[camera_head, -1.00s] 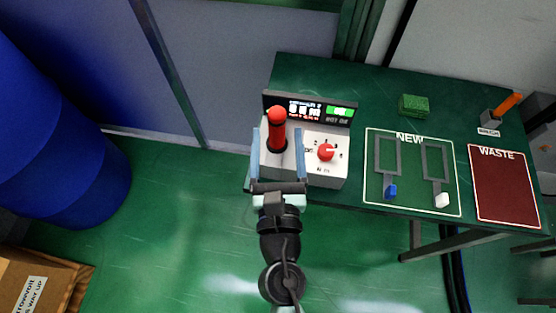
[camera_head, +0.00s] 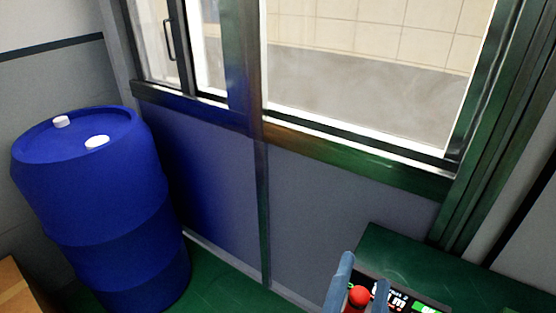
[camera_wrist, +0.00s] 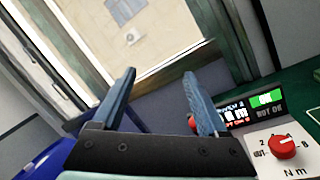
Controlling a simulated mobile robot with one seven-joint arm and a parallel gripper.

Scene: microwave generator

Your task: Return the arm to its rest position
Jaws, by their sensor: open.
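My gripper (camera_head: 360,284) shows at the bottom edge of the head view, with its two blue fingers apart. In the wrist view my gripper (camera_wrist: 160,92) is open, with nothing between its fingertips. A red-topped handle (camera_head: 358,296) of the control box shows between the fingers in the head view; I cannot tell its distance from them. The box's display (camera_head: 402,296) is partly cut off at the lower edge. In the wrist view the display (camera_wrist: 250,108) and a red knob (camera_wrist: 282,147) are to the right of the fingers. Most of my arm is out of view.
A green table (camera_head: 440,265) is at the lower right. A blue drum (camera_head: 95,205) stands at the left, with a cardboard box (camera_head: 18,290) below it. A wall with a framed window (camera_head: 370,75) rises behind. Green floor (camera_head: 215,285) is clear between drum and table.

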